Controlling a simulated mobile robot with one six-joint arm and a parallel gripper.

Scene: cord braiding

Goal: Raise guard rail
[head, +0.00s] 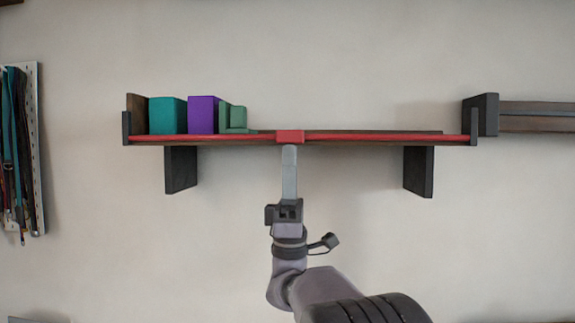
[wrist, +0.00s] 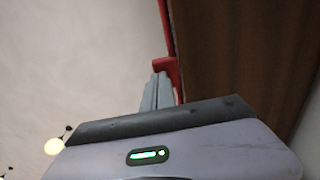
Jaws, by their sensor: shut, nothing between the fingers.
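The red guard rail (head: 380,137) runs along the front edge of the wooden shelf (head: 350,143), low, at about the shelf board's level. Its ends meet dark upright brackets at both shelf ends. A red block (head: 290,136) sits at the rail's middle. My gripper (head: 289,148) is shut and empty, pointing up, with its fingertips at the underside of the red block. In the wrist view the fingers (wrist: 158,92) reach up to the red block (wrist: 166,68); I cannot tell whether they touch it.
A teal box (head: 168,116), a purple box (head: 203,115) and a green stepped piece (head: 237,118) stand on the shelf's left part. The shelf's right part is clear. Dark supports (head: 181,170) hang below. Cords (head: 15,140) hang at far left; another shelf (head: 535,117) is at right.

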